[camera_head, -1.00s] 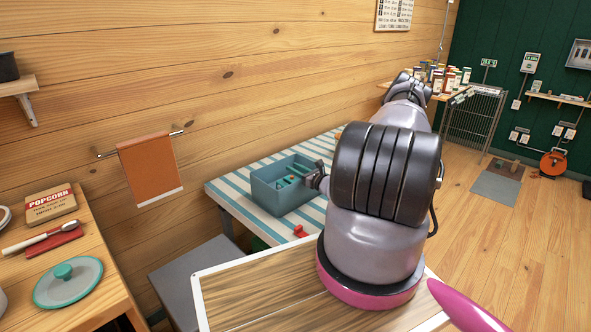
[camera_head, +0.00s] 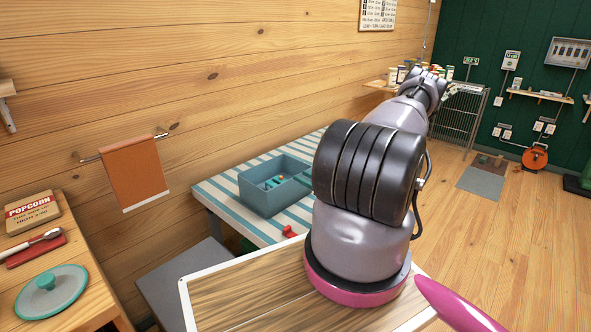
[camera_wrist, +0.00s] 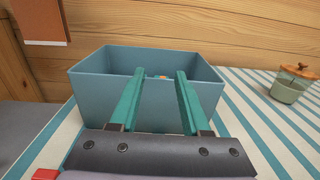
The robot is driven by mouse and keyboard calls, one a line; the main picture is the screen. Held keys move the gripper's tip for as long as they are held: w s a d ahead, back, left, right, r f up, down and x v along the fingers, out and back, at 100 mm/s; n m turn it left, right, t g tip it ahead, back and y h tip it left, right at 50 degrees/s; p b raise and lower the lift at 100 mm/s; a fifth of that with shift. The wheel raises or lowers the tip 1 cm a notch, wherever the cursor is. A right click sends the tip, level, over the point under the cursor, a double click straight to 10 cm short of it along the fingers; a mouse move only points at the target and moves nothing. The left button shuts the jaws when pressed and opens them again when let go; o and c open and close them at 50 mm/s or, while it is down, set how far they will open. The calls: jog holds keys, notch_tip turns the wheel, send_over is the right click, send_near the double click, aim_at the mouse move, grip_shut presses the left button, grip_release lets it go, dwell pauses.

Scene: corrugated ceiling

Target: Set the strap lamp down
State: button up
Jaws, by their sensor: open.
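A small thing with teal and orange parts (camera_head: 273,183), which looks like the strap lamp, lies inside the blue-grey bin (camera_head: 262,203). In the wrist view only a bit of orange (camera_wrist: 163,76) shows past the bin's near wall (camera_wrist: 95,95), between my fingers; its straps and exact pose are hidden. My gripper (camera_wrist: 160,72) is open, its two teal fingers apart and reaching over the bin's near side, with nothing held between them. In the head view my arm covers most of the gripper.
The bin stands on a striped table (camera_head: 223,196) against the wooden wall. A glass jar with a wooden lid (camera_wrist: 290,86) stands right of the bin. A small red thing (camera_head: 289,232) lies near the table's front edge. A grey surface (camera_head: 182,278) is lower left.

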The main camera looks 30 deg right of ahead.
jog(key=shift+s, duration=0.15)
jog(key=s+a+r+n+g+y, duration=0.1)
jog(key=a+r+n+g+y, duration=0.1)
jog(key=a+r+n+g, duration=0.5)
jog(key=s+a+r+n+g+y, duration=0.15)
jog(key=a+r+n, duration=0.3)
jog(key=r, duration=0.55)
jog(key=s+a+r+n+g+y, duration=0.1)
jog(key=a+r+n+g+y, duration=0.25)
jog(key=a+r+n, duration=0.4)
jog(key=s+a+r+n+t+h, duration=0.2)
jog(key=s+r+n+h, duration=0.7)
jog(key=s+r, duration=1.3)
jog(key=shift+a+r+h, duration=0.65)
jog(key=shift+a+h, duration=0.05)
jog(key=shift+h, duration=0.1)
